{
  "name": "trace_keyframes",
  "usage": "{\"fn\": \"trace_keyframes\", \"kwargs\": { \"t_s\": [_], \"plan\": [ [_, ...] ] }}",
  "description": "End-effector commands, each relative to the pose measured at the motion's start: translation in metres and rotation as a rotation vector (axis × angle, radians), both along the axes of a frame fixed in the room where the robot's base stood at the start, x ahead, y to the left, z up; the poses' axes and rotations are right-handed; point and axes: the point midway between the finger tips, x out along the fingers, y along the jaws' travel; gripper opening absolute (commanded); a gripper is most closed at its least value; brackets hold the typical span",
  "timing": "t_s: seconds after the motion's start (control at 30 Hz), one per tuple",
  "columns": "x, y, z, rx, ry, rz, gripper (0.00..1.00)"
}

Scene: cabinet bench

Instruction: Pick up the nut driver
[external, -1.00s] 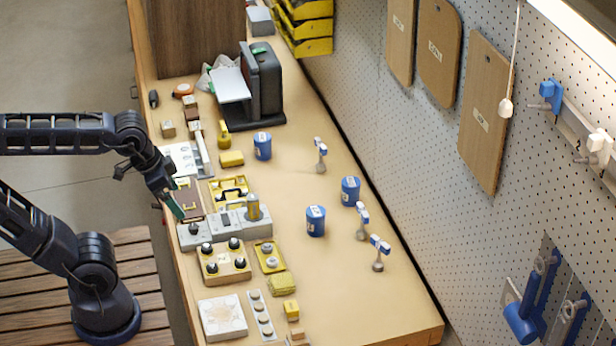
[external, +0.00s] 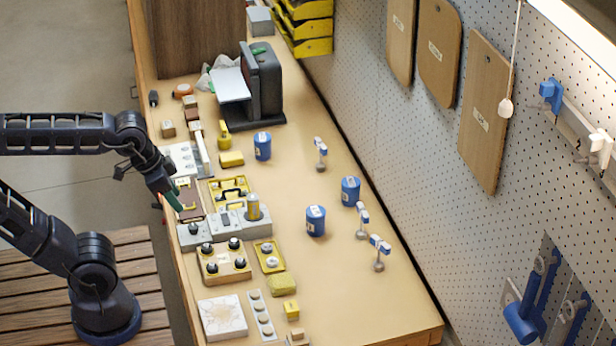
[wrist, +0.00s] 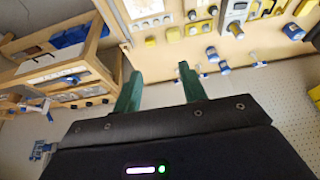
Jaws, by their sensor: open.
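My gripper (external: 175,201) has green fingers and hangs over the left edge of the bench, beside the grey control boxes (external: 226,226). In the wrist view my gripper (wrist: 160,72) is open, with nothing between its two fingers. I cannot pick out the nut driver with certainty. A small dark upright object (external: 153,98) stands at the far left edge of the bench, too small to identify. Several blue-and-white T-shaped pieces, one of them in the middle (external: 320,153), stand on the right half of the bench.
Blue cans (external: 316,222) stand mid-bench. A box with black knobs (external: 224,262) and a white tile (external: 223,318) lie nearer. A black machine (external: 262,85) stands farther back. A pegboard (external: 400,130) runs along the right. Bare bench top lies at the front right.

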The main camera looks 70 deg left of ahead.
Motion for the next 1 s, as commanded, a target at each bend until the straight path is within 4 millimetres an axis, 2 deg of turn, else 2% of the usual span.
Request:
{"fn": "trace_keyframes", "kwargs": {
  "t_s": [0.13,0.27,0.6,0.83,1.0],
  "plan": [
    [0.007,0.002,0.004,0.01,0.004,-0.011,0.42],
    [0.029,0.008,0.016,0.042,0.021,-0.053,0.42],
    [0.12,0.038,0.05,0.155,0.09,-0.234,0.42],
    [0.186,0.068,0.06,0.216,0.138,-0.364,0.42],
    [0.234,0.095,0.06,0.252,0.175,-0.463,0.42]
  ]
}}
